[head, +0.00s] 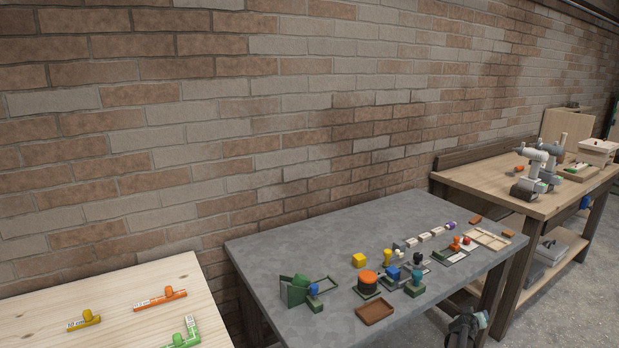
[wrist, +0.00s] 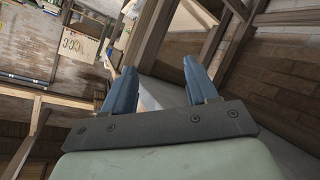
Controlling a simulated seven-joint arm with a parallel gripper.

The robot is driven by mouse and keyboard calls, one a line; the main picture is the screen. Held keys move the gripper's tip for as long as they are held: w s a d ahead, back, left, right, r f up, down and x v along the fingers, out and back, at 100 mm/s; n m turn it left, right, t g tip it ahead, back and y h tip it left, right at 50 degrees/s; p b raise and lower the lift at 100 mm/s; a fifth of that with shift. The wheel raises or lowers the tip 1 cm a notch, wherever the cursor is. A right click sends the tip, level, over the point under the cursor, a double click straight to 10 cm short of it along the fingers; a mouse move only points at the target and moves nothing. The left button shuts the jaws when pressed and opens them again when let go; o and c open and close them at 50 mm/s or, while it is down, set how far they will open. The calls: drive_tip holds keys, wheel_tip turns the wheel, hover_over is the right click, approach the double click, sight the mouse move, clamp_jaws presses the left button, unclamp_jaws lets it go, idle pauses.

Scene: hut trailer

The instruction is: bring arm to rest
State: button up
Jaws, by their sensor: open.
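My gripper (wrist: 158,82) shows in the wrist view with its two blue-grey fingers spread apart and nothing between them. It points at the room, toward brick walls and wooden beams, not at a tabletop. In the head view a dark part at the lower right edge of the grey table (head: 330,232) looks like part of my arm (head: 466,328). Its fingers cannot be made out there. It is in front of the grey table, apart from the things on it.
The grey table holds a green block (head: 295,290), an orange-topped round piece (head: 368,281), a yellow cube (head: 359,260), a brown tray (head: 375,313) and several small parts. A pale wood table (head: 130,275) stands left. A workbench (head: 490,182) with tools stands right. A brick wall (head: 220,120) runs behind.

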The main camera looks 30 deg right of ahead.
drive_tip(key=a+f+g+y, duration=0.1)
drive_tip(key=a+f+y, duration=0.1)
drive_tip(key=a+f, duration=0.75)
drive_tip(key=a+f+g+y, duration=0.25)
drive_tip(key=a+f, duration=0.35)
drive_tip(key=a, duration=0.6)
drive_tip(key=a+f+g+y, duration=0.1)
drive_tip(key=a+f+y, duration=0.2)
drive_tip(key=a+f, duration=0.65)
drive_tip(key=a+f+n+g+y, duration=0.1)
drive_tip(key=a+f+n+y, duration=0.15)
drive_tip(key=a, duration=2.05)
drive_tip(key=s+a+n+g+y, duration=0.1)
drive_tip(key=s+a+n+g, duration=0.1)
drive_tip(key=s+a, duration=0.6)
drive_tip(key=s+a+r+n+g+y, duration=0.1)
drive_tip(key=s+a, duration=0.6)
drive_tip(key=a, duration=0.9)
drive_tip(key=shift+s+n+g+y, duration=0.35)
drive_tip(key=shift+n+g, duration=0.5)
drive_tip(key=shift+n, duration=0.3)
